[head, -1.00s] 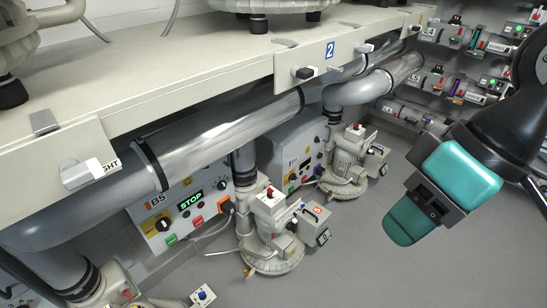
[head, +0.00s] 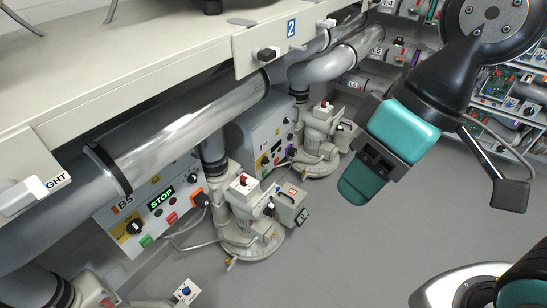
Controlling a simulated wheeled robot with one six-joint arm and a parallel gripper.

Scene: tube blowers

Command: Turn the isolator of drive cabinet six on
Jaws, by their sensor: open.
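A second grey drive cabinet (head: 258,130) stands under the bench, beyond the nearer one. Its label is too small to read, so I cannot confirm that it is cabinet six. A small yellow patch with a dark knob (head: 264,161), which looks like its isolator, is on its front; its position is unclear. The nearer cabinet (head: 118,203) is marked B5, shows STOP in green and has a black knob on yellow (head: 133,227). My gripper (head: 356,196), teal and black, hangs in free air to the right of both cabinets, open and empty, touching nothing.
A large grey pipe (head: 180,125) runs under the bench edge (head: 130,95). Blower units (head: 245,215) and (head: 318,145) stand on the floor in front of the cabinets. Shelves of devices (head: 510,100) are at the back right. The grey floor (head: 340,260) is open.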

